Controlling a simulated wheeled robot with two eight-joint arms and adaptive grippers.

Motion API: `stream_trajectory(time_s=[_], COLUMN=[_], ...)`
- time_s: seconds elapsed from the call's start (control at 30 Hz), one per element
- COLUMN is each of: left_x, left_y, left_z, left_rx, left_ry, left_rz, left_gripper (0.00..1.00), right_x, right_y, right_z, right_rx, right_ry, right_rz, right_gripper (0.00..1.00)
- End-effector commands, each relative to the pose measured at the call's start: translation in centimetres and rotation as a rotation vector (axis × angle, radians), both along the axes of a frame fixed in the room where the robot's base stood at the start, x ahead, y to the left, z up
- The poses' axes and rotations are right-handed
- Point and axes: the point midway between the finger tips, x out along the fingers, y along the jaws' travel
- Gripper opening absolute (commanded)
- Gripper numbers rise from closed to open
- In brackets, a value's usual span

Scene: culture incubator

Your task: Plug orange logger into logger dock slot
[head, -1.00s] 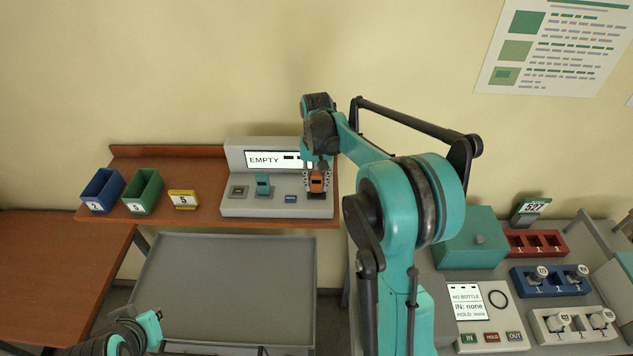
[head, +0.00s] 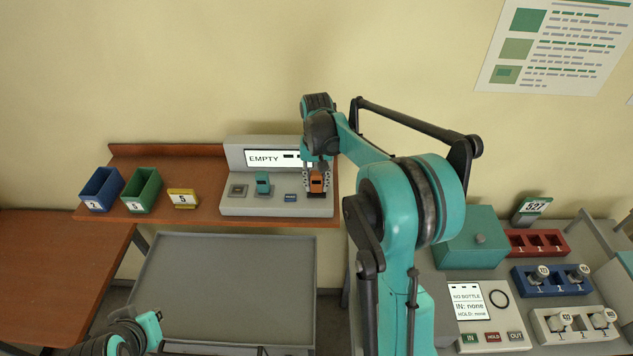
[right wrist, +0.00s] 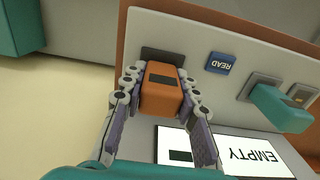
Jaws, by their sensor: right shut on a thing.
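The orange logger (head: 316,182) is upright between the fingers of my right gripper (head: 316,178), at the right end of the grey logger dock (head: 262,208). In the right wrist view the orange logger (right wrist: 162,90) is clasped from both sides by the fingers (right wrist: 160,92). A dark patch (right wrist: 162,56) on the dock shows just beyond it. The logger's lower end is hidden there, so I cannot tell whether it is seated. The dock screen (head: 265,158) reads EMPTY. My left gripper (head: 152,328) is at the lower left, away from the dock; its fingers are unclear.
A teal block (head: 263,184), a small square socket (head: 238,190) and a blue READ button (right wrist: 220,63) are on the dock. Blue (head: 101,188) and green (head: 142,189) bins and a yellow tag (head: 183,198) are left on the shelf. A grey tray (head: 230,285) below is empty.

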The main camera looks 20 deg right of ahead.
Motion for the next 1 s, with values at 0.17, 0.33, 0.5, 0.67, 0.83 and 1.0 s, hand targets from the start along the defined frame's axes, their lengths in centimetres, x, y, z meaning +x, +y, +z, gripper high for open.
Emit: stream_trajectory(time_s=[0.17,0.33,0.5,0.67,0.83,1.0], left_x=[0.0,0.0,0.0,0.0,0.0,0.0], left_y=[0.0,0.0,0.0,0.0,0.0,0.0], left_z=[-0.4,-0.3,-0.3,-0.3,-0.3,-0.3], left_rx=[0.0,0.0,0.0,0.0,0.0,0.0], left_ry=[0.0,0.0,0.0,0.0,0.0,0.0], left_rz=[0.0,0.0,0.0,0.0,0.0,0.0], left_gripper=[0.0,0.0,0.0,0.0,0.0,0.0], right_x=[0.0,0.0,0.0,0.0,0.0,0.0], right_y=[0.0,0.0,0.0,0.0,0.0,0.0], right_z=[-0.4,-0.3,-0.3,0.2,3.0,6.8], right_rx=[0.0,0.0,0.0,0.0,0.0,0.0], right_ry=[0.0,0.0,0.0,0.0,0.0,0.0], right_rz=[0.0,0.0,0.0,0.0,0.0,0.0], right_gripper=[0.0,0.54,0.54,0.54,0.54,0.54])
